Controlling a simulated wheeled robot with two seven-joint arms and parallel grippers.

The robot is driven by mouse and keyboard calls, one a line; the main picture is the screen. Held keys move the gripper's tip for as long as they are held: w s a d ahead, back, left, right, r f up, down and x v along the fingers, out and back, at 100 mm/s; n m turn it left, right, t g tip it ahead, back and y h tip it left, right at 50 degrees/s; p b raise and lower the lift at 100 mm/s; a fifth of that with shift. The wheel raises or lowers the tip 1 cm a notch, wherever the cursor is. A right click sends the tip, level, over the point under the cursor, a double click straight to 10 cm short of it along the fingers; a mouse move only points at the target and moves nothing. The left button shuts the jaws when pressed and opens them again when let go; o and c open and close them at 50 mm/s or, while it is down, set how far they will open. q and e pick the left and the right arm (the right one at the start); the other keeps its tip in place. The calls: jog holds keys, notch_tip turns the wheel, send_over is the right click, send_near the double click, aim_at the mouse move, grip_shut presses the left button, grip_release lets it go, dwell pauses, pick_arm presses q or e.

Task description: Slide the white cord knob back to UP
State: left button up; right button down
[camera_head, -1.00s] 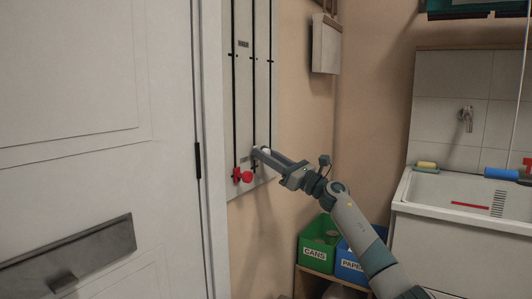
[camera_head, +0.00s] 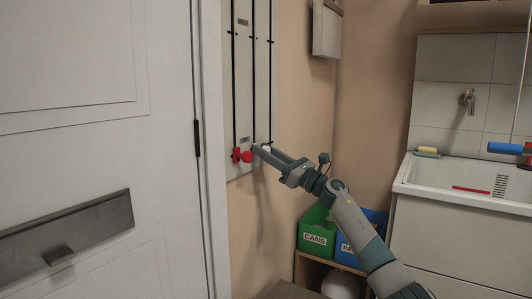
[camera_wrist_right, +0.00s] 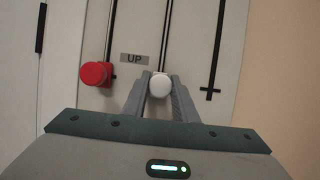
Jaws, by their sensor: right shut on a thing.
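The white cord knob (camera_wrist_right: 160,85) sits on the middle black track of the pale wall panel (camera_wrist_right: 185,40), at the low end of that track. It also shows in the head view (camera_head: 266,149), partly hidden by my fingers. My right gripper (camera_wrist_right: 160,88) is shut on the knob, with one finger on each side. The same label is small in the head view (camera_head: 244,139). My left gripper is not in view.
A red knob (camera_head: 246,157) sits close left of the white knob, on the left track. A door (camera_head: 90,100) stands at the left. Green (camera_head: 313,230) and blue (camera_head: 350,252) bins are below my right arm. A sink (camera_head: 470,185) is at the right.

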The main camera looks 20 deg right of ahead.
jog(key=shift+f, duration=0.1)
jog(key=c, duration=1.4)
grip_release()
jog(key=shift+c, duration=0.2)
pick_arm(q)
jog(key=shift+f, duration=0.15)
pick_arm(e)
jog(key=v, duration=1.7)
jog(key=shift+s+f, duration=0.1)
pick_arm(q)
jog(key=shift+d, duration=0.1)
